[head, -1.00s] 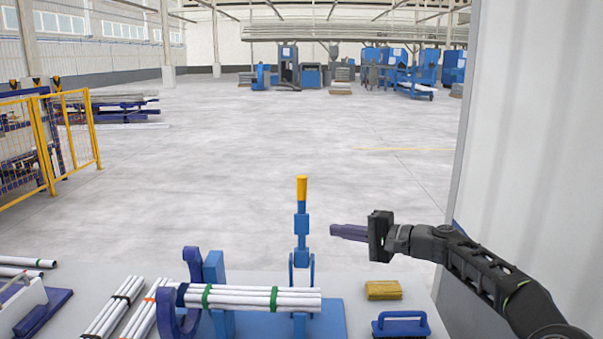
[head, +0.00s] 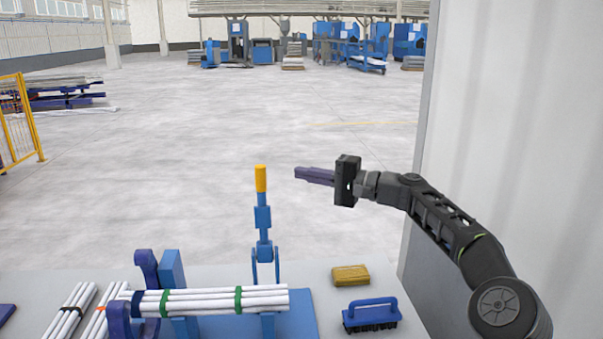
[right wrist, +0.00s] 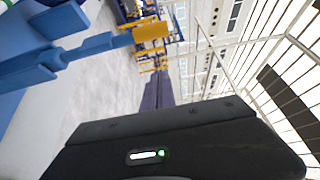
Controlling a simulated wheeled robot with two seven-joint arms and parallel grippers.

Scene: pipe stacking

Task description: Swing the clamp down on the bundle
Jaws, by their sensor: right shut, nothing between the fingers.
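The blue clamp (head: 263,217) stands upright behind the bundle, its yellow-tipped handle (head: 261,178) pointing up. The bundle of white pipes (head: 205,302) with green bands lies in the blue cradle (head: 172,271), below and in front of the clamp. My right gripper (head: 297,172) is shut and empty, to the right of the yellow tip at about its height and apart from it in the head view. In the right wrist view the purple fingers (right wrist: 158,90) are together, with the yellow tip (right wrist: 150,31) up and to their left. My left gripper is out of view.
A yellow-brown block (head: 350,275) and a blue brush (head: 370,315) lie on the table right of the cradle. More banded pipes (head: 75,308) lie at the left. A pale wall panel (head: 510,130) stands at the right.

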